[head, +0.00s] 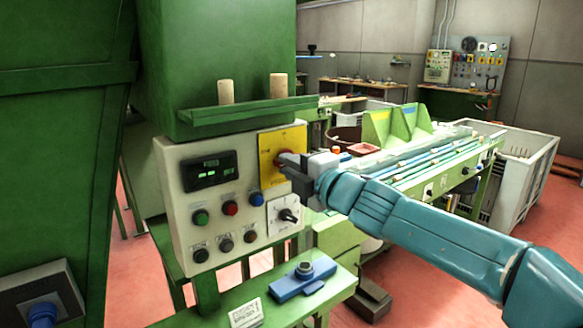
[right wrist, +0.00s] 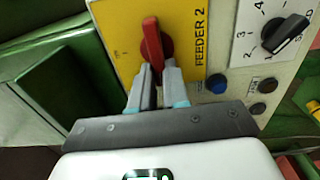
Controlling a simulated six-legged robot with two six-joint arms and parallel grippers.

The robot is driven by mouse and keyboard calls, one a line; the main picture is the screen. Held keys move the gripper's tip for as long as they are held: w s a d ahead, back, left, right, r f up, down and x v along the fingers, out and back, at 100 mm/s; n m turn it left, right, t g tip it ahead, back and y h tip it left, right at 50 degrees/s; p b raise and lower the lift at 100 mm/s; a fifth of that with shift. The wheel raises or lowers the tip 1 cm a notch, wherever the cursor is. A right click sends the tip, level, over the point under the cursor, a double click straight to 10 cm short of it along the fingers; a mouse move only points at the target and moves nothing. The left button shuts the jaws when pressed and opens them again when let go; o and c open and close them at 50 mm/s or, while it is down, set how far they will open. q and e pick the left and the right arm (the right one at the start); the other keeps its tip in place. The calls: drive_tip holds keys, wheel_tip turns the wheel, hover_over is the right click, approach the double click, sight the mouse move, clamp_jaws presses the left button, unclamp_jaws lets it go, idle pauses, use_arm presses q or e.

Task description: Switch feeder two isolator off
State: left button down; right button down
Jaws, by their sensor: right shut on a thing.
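The feeder two isolator is a red rotary handle (right wrist: 152,40) on a yellow plate (right wrist: 118,38) lettered FEEDER 2. In the right wrist view the handle lies parallel to that lettering, so it runs roughly level across the plate. My right gripper (right wrist: 158,78) is shut on the handle's near end, one finger on each side. In the head view the gripper (head: 288,162) covers most of the handle, in front of the yellow plate (head: 268,142) at the panel's upper right. My left gripper is not in view.
The pale panel (head: 180,222) also carries a display (head: 208,170), several push buttons and a black selector knob (head: 289,215) just below the yellow plate. Two corks (head: 226,92) stand on the green ledge above. A blue device (head: 303,280) sits on the green shelf below.

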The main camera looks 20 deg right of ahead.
idle(0.3)
drive_tip(key=c, duration=1.1)
unclamp_jaws()
drive_tip(key=v, duration=1.6)
drive_tip(key=shift+s, duration=0.15)
